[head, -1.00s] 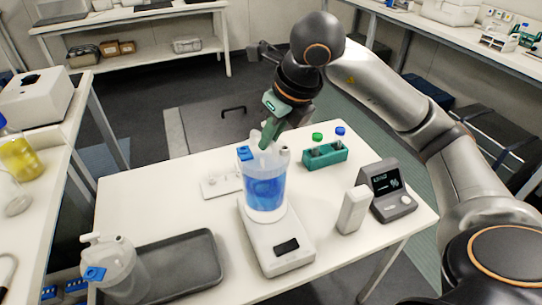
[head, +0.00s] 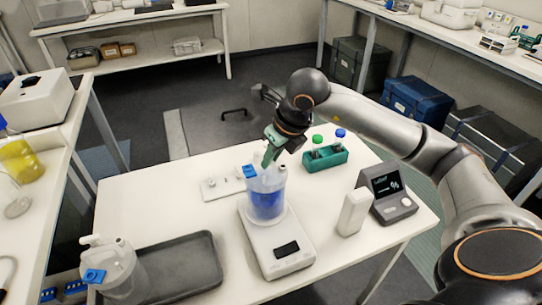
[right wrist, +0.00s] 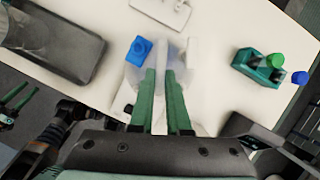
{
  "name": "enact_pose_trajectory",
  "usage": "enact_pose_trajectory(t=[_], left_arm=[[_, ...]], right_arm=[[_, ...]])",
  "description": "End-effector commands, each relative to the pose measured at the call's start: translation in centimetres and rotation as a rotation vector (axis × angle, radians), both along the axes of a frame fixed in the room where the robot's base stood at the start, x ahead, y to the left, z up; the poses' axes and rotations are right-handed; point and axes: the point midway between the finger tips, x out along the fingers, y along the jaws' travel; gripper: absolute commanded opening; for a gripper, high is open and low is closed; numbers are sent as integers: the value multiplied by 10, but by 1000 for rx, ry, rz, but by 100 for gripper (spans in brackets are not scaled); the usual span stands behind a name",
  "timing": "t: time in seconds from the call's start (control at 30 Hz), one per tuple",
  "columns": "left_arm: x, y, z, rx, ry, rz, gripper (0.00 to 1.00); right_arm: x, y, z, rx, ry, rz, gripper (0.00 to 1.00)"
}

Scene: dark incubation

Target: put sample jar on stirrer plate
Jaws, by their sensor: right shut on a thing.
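The sample jar (head: 266,192), clear with blue liquid and a blue tag, is upright over the round top of the white stirrer plate (head: 279,246). Its base looks to meet the round top; I cannot tell if its full weight rests there. My right gripper (head: 268,158) has its green fingers shut on the top of the jar. In the right wrist view the fingers (right wrist: 164,75) close together over the jar, hiding much of it and the stirrer plate. The jar's blue tag (right wrist: 139,50) shows left of the fingers.
A green rack (head: 325,158) with capped vials is behind.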

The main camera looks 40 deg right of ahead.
Motion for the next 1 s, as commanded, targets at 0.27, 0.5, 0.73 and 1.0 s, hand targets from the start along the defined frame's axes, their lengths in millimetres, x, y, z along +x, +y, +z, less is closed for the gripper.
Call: enact_pose_trajectory(t=[0.27,0.5,0.73,1.0], left_arm=[[0,0,-4,1,1,1,50],[-1,1,-4,2,8,0,50],[-1,0,-4,1,7,0,50],[1,0,1,1,-2,0,50]], right_arm=[[1,0,-1,2,-9,-1,0],[0,0,-2,0,-1,0,39],[0,0,-2,0,-1,0,44],[-5,-1,17,1,-5,0,44]])
